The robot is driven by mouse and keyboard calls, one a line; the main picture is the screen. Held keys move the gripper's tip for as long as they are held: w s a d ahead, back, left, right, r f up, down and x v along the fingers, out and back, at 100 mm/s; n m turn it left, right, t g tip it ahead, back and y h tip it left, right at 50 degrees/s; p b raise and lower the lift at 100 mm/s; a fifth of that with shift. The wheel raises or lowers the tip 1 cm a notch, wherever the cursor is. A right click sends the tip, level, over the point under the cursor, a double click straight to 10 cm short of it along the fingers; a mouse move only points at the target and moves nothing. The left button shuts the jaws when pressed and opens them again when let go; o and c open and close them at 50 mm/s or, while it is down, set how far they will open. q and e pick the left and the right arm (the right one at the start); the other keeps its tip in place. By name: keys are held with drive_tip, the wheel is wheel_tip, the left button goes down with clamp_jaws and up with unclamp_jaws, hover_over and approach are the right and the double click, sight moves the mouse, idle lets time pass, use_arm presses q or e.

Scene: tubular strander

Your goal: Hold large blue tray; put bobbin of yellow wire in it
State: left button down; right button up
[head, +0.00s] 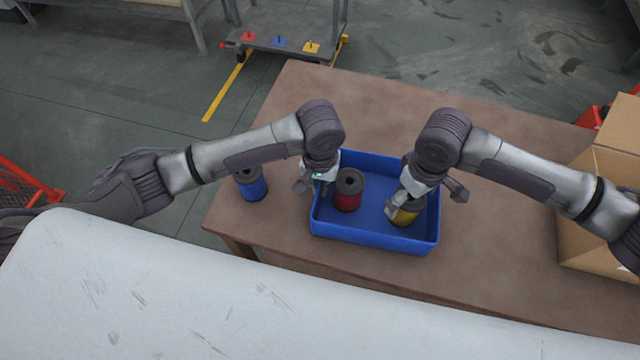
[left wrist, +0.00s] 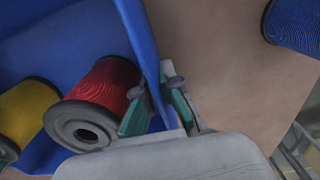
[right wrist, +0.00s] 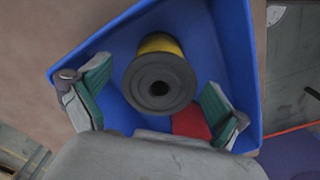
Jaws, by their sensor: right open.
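The large blue tray (head: 372,236) sits on the brown table. My left gripper (head: 318,180) is closed on its left wall; in the left wrist view its fingers (left wrist: 160,110) stand on either side of that wall. The bobbin of yellow wire (head: 404,217) stands inside the tray at the right, partly hidden by my right gripper (head: 410,197). In the right wrist view the yellow bobbin (right wrist: 158,78) lies between my open right fingers, with gaps on both sides. A red bobbin (head: 348,190) stands in the tray's left part.
A blue bobbin (head: 250,184) stands on the table left of the tray. A cardboard box (head: 600,170) is at the table's right. A cart (head: 290,30) with colored pegs stands beyond the table. The table (head: 400,115) is clear behind the tray.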

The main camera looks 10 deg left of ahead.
use_arm(q)
drive_tip(key=shift+r, duration=0.1)
use_arm(e)
wheel_tip(320, 180, up, 12)
use_arm(q)
drive_tip(key=c, duration=1.2)
unclamp_jaws()
drive_tip(key=shift+c, duration=0.2)
wheel_tip(320, 180, up, 12)
use_arm(e)
drive_tip(key=shift+f, duration=0.1)
